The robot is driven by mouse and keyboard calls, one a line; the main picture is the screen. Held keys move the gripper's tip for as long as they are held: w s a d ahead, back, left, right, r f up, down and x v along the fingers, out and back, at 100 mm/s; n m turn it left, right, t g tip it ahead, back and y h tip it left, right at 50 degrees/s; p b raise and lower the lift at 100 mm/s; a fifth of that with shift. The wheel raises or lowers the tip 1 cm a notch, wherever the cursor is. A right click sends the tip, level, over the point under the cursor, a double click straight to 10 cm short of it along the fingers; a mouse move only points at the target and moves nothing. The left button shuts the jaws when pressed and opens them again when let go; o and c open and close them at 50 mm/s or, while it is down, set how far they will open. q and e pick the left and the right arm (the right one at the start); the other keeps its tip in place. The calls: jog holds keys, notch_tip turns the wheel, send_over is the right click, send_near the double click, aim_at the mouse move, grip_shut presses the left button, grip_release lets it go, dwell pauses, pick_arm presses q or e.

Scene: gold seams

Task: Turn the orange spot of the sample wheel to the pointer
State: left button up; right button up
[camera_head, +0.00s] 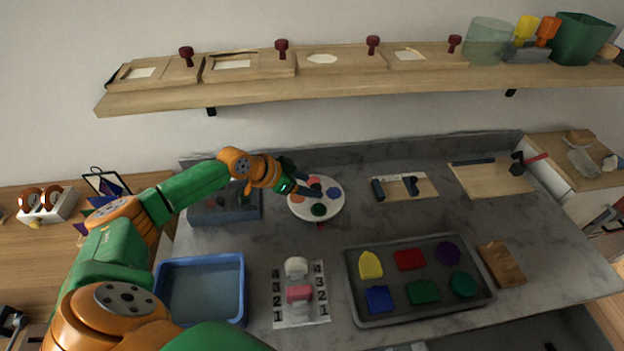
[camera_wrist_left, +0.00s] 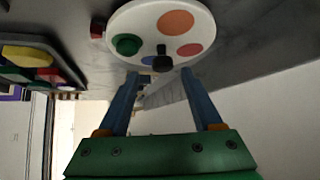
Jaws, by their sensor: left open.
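The sample wheel (camera_head: 305,212) is a white disc on the grey counter with several coloured spots. Its orange spot (camera_head: 297,197) is on the left side; it also shows at the top of the left wrist view (camera_wrist_left: 175,22). The red pointer (camera_head: 320,225) is at the wheel's near edge, closest to the green spot (camera_head: 319,209); the left wrist view shows the pointer (camera_wrist_left: 97,28) left of the wheel. My left gripper (camera_head: 308,188) is open over the wheel's far part. Its blue fingers (camera_wrist_left: 160,75) are apart, with a dark knob between or beyond them; contact is unclear.
A grey box (camera_head: 225,208) stands left of the wheel, close under my left arm. A blue tray (camera_head: 200,260) and a number card (camera_head: 300,315) lie nearer. A dark tray (camera_head: 395,281) of coloured shapes is at front right. A shelf (camera_head: 350,88) hangs above.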

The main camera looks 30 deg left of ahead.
pick_arm(q)
jog(key=shift+x, duration=1.2)
jog(key=shift+w+a+f, duration=0.2)
jog(key=shift+s+r, duration=0.1)
jog(key=shift+s, duration=0.05)
jog(key=c, duration=0.4)
grip_shut()
